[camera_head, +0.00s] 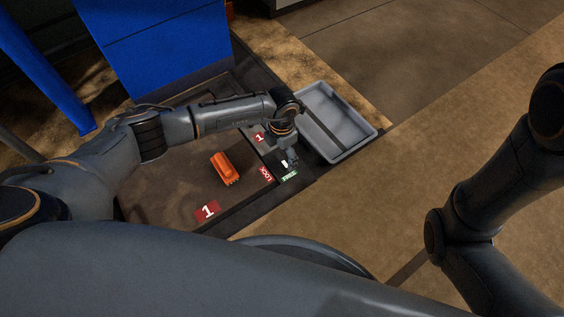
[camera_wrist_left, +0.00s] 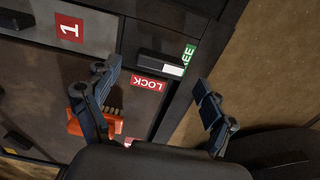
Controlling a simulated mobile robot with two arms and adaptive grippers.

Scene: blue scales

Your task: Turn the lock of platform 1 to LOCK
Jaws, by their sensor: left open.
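Platform 1 (camera_head: 160,190) is a dark plate with a red "1" sign (camera_head: 207,210). At its right edge are a red LOCK label (camera_head: 265,173) and a green FREE label (camera_head: 289,175). In the left wrist view the lock's dark handle (camera_wrist_left: 155,60) has a white end mark beside the green FREE label (camera_wrist_left: 188,56); the red LOCK label (camera_wrist_left: 149,83) lies just below it. My left gripper (camera_head: 290,160) is over the lock; in the left wrist view its fingers (camera_wrist_left: 158,76) are spread either side of the handle, apparently not gripping it. My right gripper is out of view.
An orange object (camera_head: 225,168) lies on the platform, left of the labels. A grey tray (camera_head: 364,143) stands just behind and right of the gripper. A blue box (camera_head: 155,45) stands at the back left. The floor at right is clear.

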